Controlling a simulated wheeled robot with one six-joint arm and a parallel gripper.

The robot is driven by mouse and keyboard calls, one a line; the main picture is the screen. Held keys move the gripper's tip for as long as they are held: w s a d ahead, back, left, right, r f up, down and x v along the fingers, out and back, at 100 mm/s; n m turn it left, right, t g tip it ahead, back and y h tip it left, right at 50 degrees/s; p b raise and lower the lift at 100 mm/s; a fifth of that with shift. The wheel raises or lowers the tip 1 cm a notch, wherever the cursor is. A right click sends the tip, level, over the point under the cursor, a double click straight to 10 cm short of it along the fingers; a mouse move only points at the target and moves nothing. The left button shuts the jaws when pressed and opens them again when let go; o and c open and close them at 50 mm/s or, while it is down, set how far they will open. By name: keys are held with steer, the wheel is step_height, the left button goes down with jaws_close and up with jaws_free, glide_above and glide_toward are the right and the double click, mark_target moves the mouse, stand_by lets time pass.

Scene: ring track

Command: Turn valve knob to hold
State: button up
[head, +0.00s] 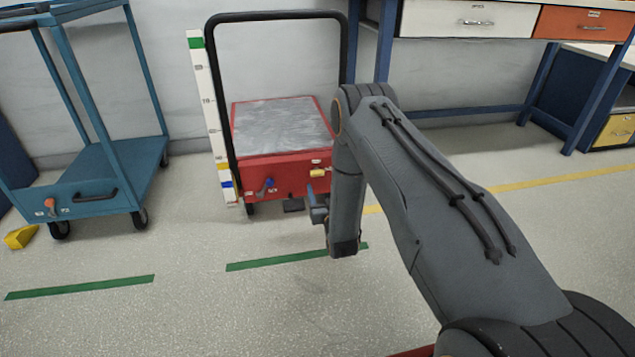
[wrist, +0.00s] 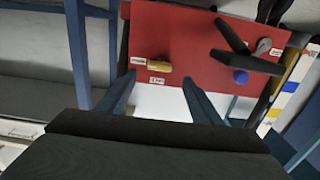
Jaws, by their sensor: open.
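A red lift cart (head: 262,168) with a grey top stands against the wall. Its front panel carries a yellow bar-shaped knob (head: 318,172) at the right, apparently the valve knob, and a blue knob (head: 267,184) at the left. In the wrist view the yellow knob (wrist: 158,68) lies about horizontal, with small white labels beside and below it, too small to read. The blue knob (wrist: 240,76) is at the right there. My gripper (head: 318,212) is in front of the panel's right part. In the wrist view its fingers (wrist: 157,96) are apart and empty, short of the yellow knob.
A black pedal (head: 293,205) sticks out low on the cart. A striped measuring post (head: 205,110) stands at its left. A blue trolley (head: 105,185) is farther left, and a workbench (head: 468,20) stands at the right. The floor in front is clear.

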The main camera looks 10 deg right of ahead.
mark_target(318, 175)
steer(key=shift+w+f+b, duration=0.1)
steer(key=shift+w+b, duration=1.7)
steer(key=shift+w, duration=2)
